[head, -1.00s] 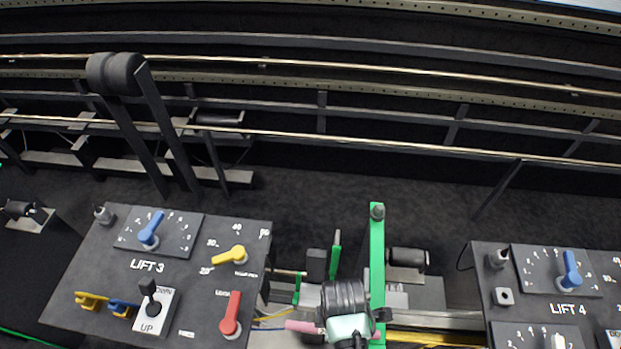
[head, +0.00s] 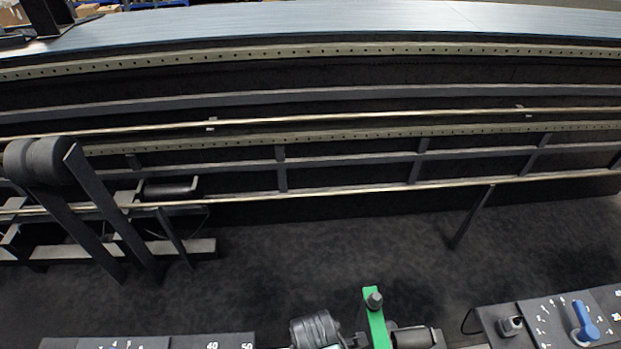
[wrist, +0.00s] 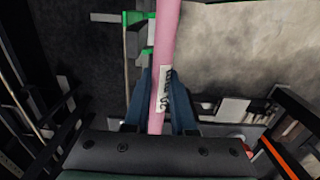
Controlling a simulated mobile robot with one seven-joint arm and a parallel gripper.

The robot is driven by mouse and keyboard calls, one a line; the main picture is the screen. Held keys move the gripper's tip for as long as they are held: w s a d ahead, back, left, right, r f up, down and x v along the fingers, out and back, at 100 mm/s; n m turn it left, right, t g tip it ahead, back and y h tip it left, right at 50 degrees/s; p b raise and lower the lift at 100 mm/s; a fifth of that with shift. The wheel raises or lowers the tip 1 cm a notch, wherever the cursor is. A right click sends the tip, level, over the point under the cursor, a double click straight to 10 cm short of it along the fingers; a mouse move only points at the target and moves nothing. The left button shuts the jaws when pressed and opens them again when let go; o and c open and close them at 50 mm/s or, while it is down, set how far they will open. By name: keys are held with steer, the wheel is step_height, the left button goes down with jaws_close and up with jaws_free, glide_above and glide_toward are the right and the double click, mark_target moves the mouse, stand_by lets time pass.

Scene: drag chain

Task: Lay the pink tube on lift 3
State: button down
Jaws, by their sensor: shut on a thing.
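The pink tube (wrist: 168,35) runs upward from my gripper (wrist: 163,85) in the wrist view. It carries a white label that seems to read 20 mm. The blue fingers stand on either side of the tube and are shut on it. The tube's far end is cut off by the top edge. In the head view the gripper and tube are out of frame; only a black part of my arm shows at the bottom. The control panel of lift 3 (head: 190,342) shows only its top edge at the bottom left; its label is out of view.
A green upright bar (head: 373,320) stands close right of my arm. The lift 4 panel (head: 555,316) is at the bottom right. A black two-bar stand with rollers (head: 95,205) is at the left. Long rails (head: 320,192) cross the back. Dark floor (head: 320,245) lies clear between.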

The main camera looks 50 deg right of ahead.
steer(key=shift+s, duration=0.15)
steer(key=shift+w+d+f, duration=0.1)
steer(key=shift+w+f, duration=0.15)
steer(key=shift+f, duration=0.5)
step_height(320, 180, down, 30)
steer(key=b, duration=2.7)
steer(key=shift+s+r+b, duration=0.1)
steer(key=shift+r+b, duration=0.1)
steer(key=shift+b, duration=0.2)
steer(key=shift+f+b, duration=0.65)
steer(key=shift+f, duration=0.35)
steer(key=c, duration=0.7)
jaws_free()
